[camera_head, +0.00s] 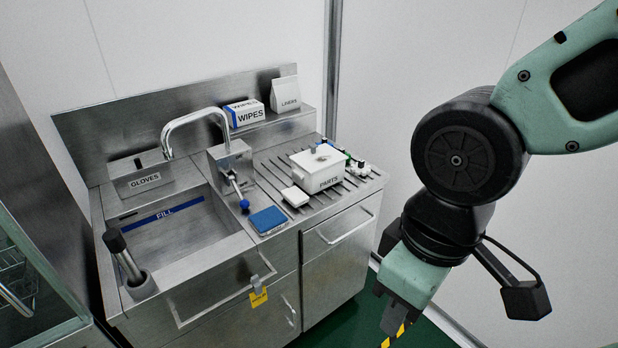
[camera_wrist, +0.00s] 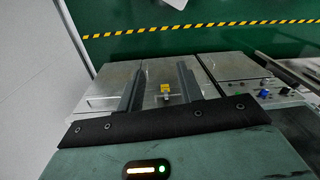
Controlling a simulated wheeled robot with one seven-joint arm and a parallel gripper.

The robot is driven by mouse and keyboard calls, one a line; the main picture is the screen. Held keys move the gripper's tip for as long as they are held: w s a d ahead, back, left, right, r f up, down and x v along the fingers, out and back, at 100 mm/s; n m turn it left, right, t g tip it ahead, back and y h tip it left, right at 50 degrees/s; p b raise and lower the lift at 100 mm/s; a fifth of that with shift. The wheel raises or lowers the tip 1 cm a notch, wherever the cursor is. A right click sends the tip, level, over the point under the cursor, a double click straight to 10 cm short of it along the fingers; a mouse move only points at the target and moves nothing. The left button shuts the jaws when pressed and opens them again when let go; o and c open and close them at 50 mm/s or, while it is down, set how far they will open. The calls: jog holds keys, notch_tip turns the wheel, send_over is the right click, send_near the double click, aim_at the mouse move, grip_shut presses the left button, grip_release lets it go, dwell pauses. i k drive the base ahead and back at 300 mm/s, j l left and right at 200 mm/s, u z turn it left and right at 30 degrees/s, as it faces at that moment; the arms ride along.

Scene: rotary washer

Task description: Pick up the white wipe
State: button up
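A small white folded pad, which looks like the white wipe (camera_head: 295,196), lies flat on the ribbed steel drainboard, in front of the PARTS box and right of the blue pad. I cannot make it out in the wrist view. My gripper (camera_head: 397,334) hangs pointing down at the lower right, clear of the counter and well away from the white pad. In the wrist view my gripper (camera_wrist: 161,78) shows two dark fingers spread apart with nothing held between them. Its fingertips are partly cut off in the head view.
A blue pad (camera_head: 268,220) lies beside the white one. A white PARTS box (camera_head: 318,172) stands close behind, with small coloured parts at its right. The tap (camera_head: 195,122), sink basin (camera_head: 180,240) and WIPES box (camera_head: 245,113) are to the left and back. A drawer handle (camera_head: 345,230) projects in front.

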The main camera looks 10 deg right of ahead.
aim_at(294, 195)
jog(key=i+u, duration=0.2)
jog(key=i, duration=0.45)
jog(key=i+l+u, duration=0.2)
jog(key=i, duration=0.45)
jog(key=j, duration=0.1)
